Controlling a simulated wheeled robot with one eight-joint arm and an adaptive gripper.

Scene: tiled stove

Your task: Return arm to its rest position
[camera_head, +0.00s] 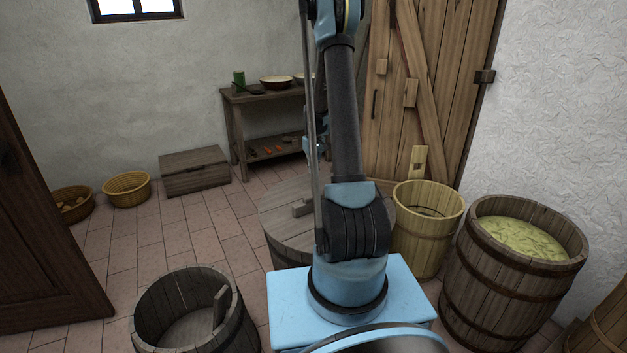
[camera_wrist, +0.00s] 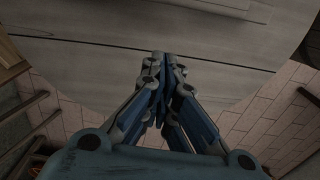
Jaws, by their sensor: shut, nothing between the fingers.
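My arm rises from its blue base in the middle of the head view, with its upper part leaving the top of the picture. My gripper (camera_wrist: 163,62) shows in the wrist view with its two blue-grey fingers together at the tips and nothing between them. Beneath it in that view is a pale round wooden surface (camera_wrist: 80,75) with dark seams, which looks like the lid of the large barrel (camera_head: 283,212) behind my base. The head view does not clearly show my gripper, as my own arm covers that area.
An open dark tub (camera_head: 150,318) stands front left. A light wooden bucket (camera_head: 428,240) and a barrel with yellowish contents (camera_head: 480,285) stand at right. A low table (camera_head: 237,140), a chest (camera_head: 195,172) and baskets (camera_head: 128,190) line the back wall. Tiled floor at left is clear.

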